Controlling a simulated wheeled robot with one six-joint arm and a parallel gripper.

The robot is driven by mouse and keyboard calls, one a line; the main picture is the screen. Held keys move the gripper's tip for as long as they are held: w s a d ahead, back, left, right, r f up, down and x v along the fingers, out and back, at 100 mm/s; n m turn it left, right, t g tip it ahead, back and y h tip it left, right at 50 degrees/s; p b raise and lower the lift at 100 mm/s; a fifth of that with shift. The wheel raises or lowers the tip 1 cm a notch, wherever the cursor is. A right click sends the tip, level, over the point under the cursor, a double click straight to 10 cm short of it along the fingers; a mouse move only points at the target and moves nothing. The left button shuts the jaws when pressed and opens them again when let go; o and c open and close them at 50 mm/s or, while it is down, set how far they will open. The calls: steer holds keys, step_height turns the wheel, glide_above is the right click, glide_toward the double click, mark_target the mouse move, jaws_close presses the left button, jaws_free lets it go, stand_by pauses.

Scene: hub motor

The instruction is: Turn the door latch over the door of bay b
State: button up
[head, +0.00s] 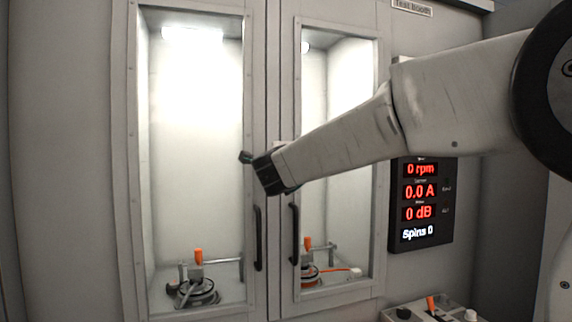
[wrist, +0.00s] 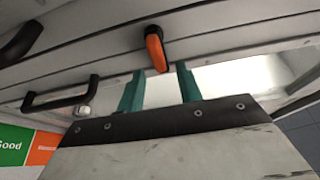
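An orange door latch (wrist: 155,48) with a dark pivot shows in the wrist view on the pale door frame. In the head view I cannot make it out; my arm covers that part of the doors. My gripper (wrist: 160,72) has two green fingers spread apart with nothing between them. The latch lies just beyond the fingertips, roughly in line with the gap, and looks apart from them. In the head view my gripper (head: 246,157) is in front of the left glass door (head: 190,120), beside the middle frame. The right glass door (head: 340,220) is partly behind my arm. Both doors look shut.
Black door handles (head: 257,238) and (head: 295,234) stand out below my gripper. A handle (wrist: 60,95) also shows at left in the wrist view. Each bay holds a motor fixture with an orange lever. A readout panel (head: 421,235) and a control box (head: 432,309) are at right.

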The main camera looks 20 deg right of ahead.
steer(key=v, duration=0.3)
steer(key=shift+s+a, duration=0.2)
steer(key=shift+s, duration=0.1)
steer(key=s+a+f+n+g+y, duration=0.1)
steer(key=a+f+n+y, duration=0.6)
steer(key=a+n+y, duration=0.15)
steer(key=s+a+f+n+g+y, duration=0.25)
steer(key=s+f+n+g, duration=0.45)
steer(key=s+f+n, duration=0.45)
steer(key=s+d+f+n+g+h, duration=0.1)
steer(key=s+d+f+g, duration=0.1)
steer(key=s, duration=0.7)
steer(key=s+d+f+g+h, duration=0.1)
steer(key=s+d+f+g, duration=0.2)
steer(key=s+d, duration=0.4)
steer(key=s+d+f+n+g+h, duration=0.1)
steer(key=s+d, duration=0.4)
steer(key=s, duration=0.8)
step_height(320, 180, down, 3)
steer(key=shift+s+d+r+n+g+h, duration=0.2)
steer(key=shift+s+n+g+h, duration=0.1)
steer(key=shift+g+h, duration=0.35)
